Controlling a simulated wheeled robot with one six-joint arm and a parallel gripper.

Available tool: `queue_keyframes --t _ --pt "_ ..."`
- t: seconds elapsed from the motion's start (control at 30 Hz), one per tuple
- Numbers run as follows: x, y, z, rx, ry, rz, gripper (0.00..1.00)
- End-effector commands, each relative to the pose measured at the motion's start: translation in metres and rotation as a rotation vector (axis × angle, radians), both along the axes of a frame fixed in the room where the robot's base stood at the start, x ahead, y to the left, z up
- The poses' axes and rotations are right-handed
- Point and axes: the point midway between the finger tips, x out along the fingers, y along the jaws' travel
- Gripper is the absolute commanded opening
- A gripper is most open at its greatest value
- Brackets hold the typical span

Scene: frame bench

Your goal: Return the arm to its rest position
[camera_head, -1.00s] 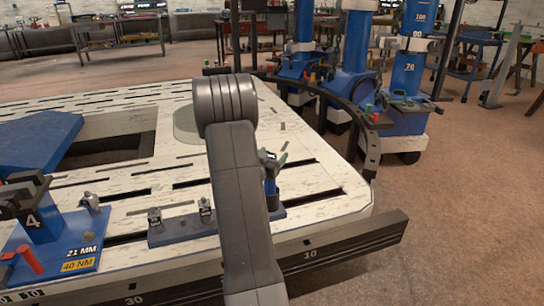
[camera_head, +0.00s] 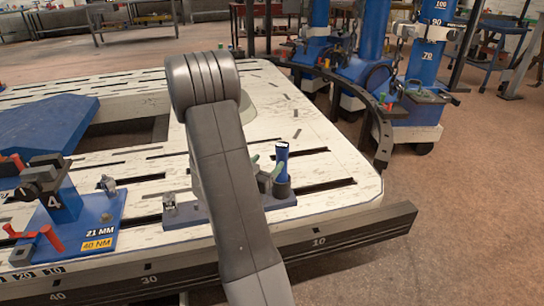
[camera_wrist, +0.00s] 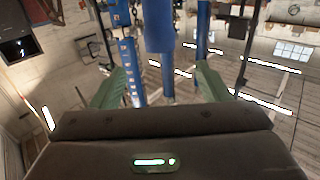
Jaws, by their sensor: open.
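My gripper (camera_wrist: 161,68) shows in the wrist view with its two green fingers spread wide apart. It is open, and no object is held between them. Blue columns and bright ceiling lights lie beyond the fingers. In the head view my dark grey arm crosses the middle and hides part of the bench. Two small green tips, apparently my gripper's (camera_head: 267,160), show just right of the arm. They are close to an upright blue cylinder (camera_head: 282,157) on the bench block; whether they touch it I cannot tell.
The slotted white frame bench (camera_head: 325,150) spreads under the arm. A blue fixture plate (camera_head: 75,228) with red handles is at the left. A curved black rail (camera_head: 379,130) borders the right. Blue columns (camera_head: 425,62) stand behind it. Floor at the right is clear.

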Motion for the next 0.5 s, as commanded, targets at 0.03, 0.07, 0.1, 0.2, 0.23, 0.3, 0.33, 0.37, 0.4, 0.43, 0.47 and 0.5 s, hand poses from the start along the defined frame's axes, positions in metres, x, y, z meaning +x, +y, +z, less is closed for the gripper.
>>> queue_keyframes --t 0.03,0.07,0.1,0.2,0.23,0.3,0.33,0.37,0.4,0.43,0.47,0.5 --pt "-0.0025 0.0015 0.0005 0.0 0.0 0.001 0.69" --pt "-0.0034 0.0017 0.0004 0.0 -0.001 0.0 0.69" --pt "-0.0042 0.0018 0.0003 0.0 -0.001 0.0 0.69" --pt "-0.0046 0.0018 0.0001 0.0 -0.001 -0.001 0.69" --pt "-0.0045 0.0017 0.0 0.0 -0.001 -0.001 0.69" --pt "-0.0044 0.0017 0.0 0.0 -0.001 -0.001 0.69" --pt "-0.0043 0.0016 0.0 0.0 -0.001 -0.001 0.69" --pt "-0.0043 0.0016 0.0 0.0 -0.001 -0.001 0.69" --pt "-0.004 0.0015 0.0 0.0 -0.001 -0.001 0.69" --pt "-0.0035 0.0013 -0.0001 0.0 -0.001 -0.001 0.69" --pt "-0.0027 0.001 -0.0002 0.0 -0.001 -0.001 0.69" --pt "-0.0008 0.0 -0.0004 0.0 -0.001 -0.001 0.69"
